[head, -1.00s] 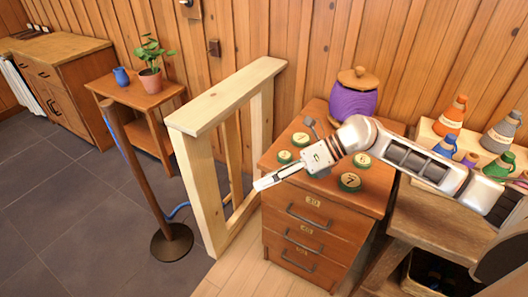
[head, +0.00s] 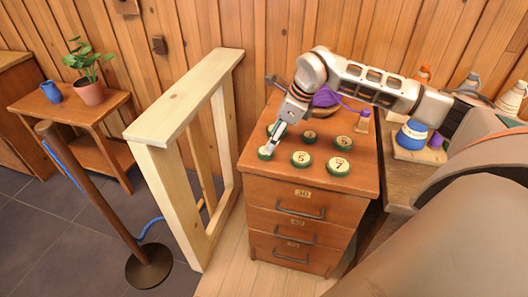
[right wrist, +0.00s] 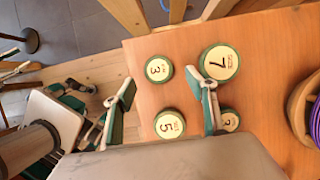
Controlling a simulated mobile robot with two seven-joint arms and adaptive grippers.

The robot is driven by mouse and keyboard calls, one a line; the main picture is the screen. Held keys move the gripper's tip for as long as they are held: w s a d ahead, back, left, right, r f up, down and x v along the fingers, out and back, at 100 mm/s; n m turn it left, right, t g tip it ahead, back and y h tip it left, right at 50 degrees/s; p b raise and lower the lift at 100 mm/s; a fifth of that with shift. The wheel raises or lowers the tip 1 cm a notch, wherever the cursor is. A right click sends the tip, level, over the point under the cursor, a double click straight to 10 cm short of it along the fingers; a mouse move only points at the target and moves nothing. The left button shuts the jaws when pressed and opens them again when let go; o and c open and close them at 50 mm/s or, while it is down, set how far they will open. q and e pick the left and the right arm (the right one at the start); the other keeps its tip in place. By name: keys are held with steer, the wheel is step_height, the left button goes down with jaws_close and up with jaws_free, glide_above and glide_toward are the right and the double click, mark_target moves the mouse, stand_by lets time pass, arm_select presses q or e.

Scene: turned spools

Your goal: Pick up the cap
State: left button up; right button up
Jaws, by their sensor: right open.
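Several round green-rimmed caps with cream numbered tops lie on the wooden drawer cabinet (head: 368,180). In the head view I see the cap marked 7 (head: 338,166) and a cap marked 5 (head: 300,159). Another cap (head: 265,153) is partly hidden by my right gripper (head: 270,146), which points down over the cabinet's left part. In the right wrist view the right gripper (right wrist: 170,90) is open. I cannot tell which cap is meant.
A large purple spool (head: 325,97) stands at the cabinet's back, partly behind my arm. A pale wooden frame (head: 185,105) stands to the left, with a post (head: 92,195) beyond it. A workbench with cones is on the right.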

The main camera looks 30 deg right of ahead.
steer(key=x, duration=0.5)
steer(key=shift+a, duration=0.15)
steer(key=shift+r, duration=0.1)
steer(key=c, duration=0.9)
